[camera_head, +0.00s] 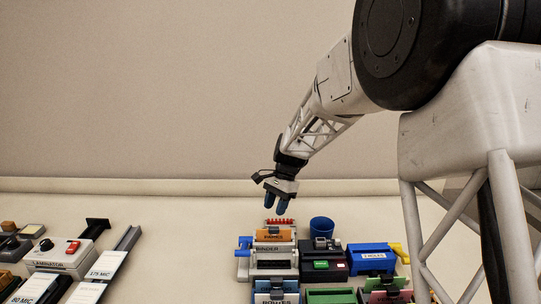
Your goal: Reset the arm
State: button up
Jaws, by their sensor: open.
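My gripper (276,202) hangs at the end of my arm, pointing down, in the middle of the head view. Its two dark fingertips are apart and I see nothing between them. It appears above or behind the grey binder machine (272,262); the exact gap cannot be told. My arm reaches in from the upper right.
A blue cup (321,228), a black device (323,264) and a blue hole punch (371,257) stand near the binder. A white laminator (59,256) and a label strip (108,264) are at the left. Bare surface (185,255) lies between the groups.

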jog(key=s+d+r+n+t, duration=0.1)
jog(key=s+d+r, duration=0.2)
jog(key=s, duration=0.4)
jog(key=s+d+r+n+t+h, duration=0.1)
jog(key=s+d+r+n, duration=0.1)
jog(key=s+d+r, duration=0.35)
jog(key=s+d+r+n+t, duration=0.1)
jog(key=s+d+r, duration=0.1)
jog(key=s, duration=0.6)
jog(key=s+d+n+t+h, duration=0.1)
jog(key=s+d+n, duration=0.1)
jog(key=s, duration=0.8)
jog(key=s+d+f+n+t+h, duration=0.1)
jog(key=s+d, duration=0.3)
jog(key=s, duration=0.7)
jog(key=shift+s+d+f+n, duration=0.15)
jog(key=shift+s+f+n, duration=0.15)
jog(key=shift+n, duration=0.5)
